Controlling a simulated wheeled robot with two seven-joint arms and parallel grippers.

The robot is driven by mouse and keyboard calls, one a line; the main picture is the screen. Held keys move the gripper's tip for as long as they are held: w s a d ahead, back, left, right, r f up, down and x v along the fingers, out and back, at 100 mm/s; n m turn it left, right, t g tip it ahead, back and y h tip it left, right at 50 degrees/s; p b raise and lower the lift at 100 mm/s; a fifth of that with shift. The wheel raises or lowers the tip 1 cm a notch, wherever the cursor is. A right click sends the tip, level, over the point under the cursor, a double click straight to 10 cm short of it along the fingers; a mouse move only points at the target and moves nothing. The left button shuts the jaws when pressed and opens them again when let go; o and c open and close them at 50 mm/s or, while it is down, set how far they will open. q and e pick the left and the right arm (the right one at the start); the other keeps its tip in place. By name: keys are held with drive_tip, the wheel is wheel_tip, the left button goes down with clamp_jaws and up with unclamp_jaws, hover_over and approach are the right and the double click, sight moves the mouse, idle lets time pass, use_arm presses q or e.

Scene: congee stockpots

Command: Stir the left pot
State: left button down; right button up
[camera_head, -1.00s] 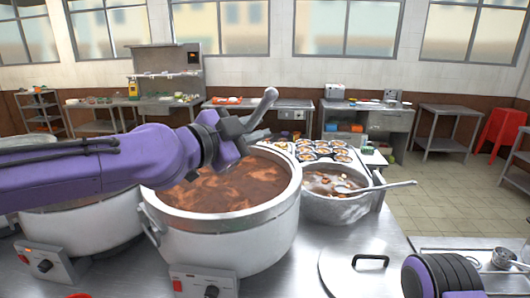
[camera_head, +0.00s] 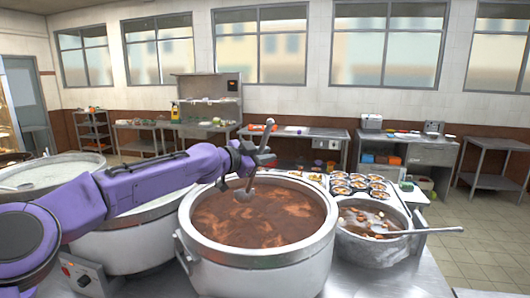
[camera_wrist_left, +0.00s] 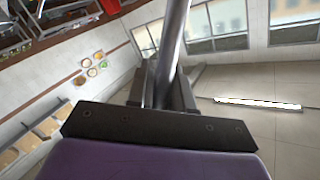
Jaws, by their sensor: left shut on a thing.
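My left gripper (camera_head: 256,156) is shut on a metal ladle (camera_head: 243,195). The ladle stands nearly upright, its bowl hanging over the far side of the large pot of brown, chunky congee (camera_head: 190,243). I cannot tell whether the bowl touches the congee. In the left wrist view the ladle's handle (camera_wrist_left: 173,45) runs up between the fingers. To the left, another large steel pot (camera_head: 125,250) is partly hidden behind my arm. Farther left stands a pot of pale congee (camera_head: 62,172) with a utensil resting in it. My right gripper is out of view.
A smaller pot (camera_head: 370,250) with a ladle (camera_head: 425,231) in it stands to the right of the brown pot. Behind it, several filled bowls (camera_head: 358,185) stand on the counter. Steel work tables (camera_head: 315,133) line the back wall. Open floor (camera_head: 475,235) shows at right.

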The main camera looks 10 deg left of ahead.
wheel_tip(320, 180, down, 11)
drive_tip(key=b, duration=1)
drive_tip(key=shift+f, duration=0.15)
